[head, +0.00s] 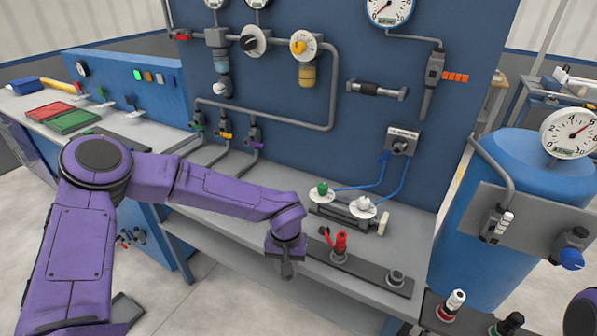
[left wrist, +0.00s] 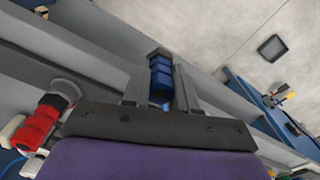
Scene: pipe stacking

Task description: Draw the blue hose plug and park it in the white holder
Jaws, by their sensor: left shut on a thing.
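My left gripper (head: 285,268) hangs just in front of the bench's front edge, left of the red plug. In the left wrist view the gripper (left wrist: 160,85) is shut on a blue hose plug (left wrist: 160,77), which shows ribbed between the two fingers. In the head view the plug is hidden by the gripper. A white-topped fitting (head: 457,299) stands at the bottom right on a dark strip; I cannot tell whether it is the white holder. My right gripper is out of view.
The red plug (head: 341,242) stands on a dark rail along the bench front; it also shows in the left wrist view (left wrist: 38,125). An empty grey socket (head: 396,277) is at the rail's right end. A blue tank (head: 475,260) stands at the right.

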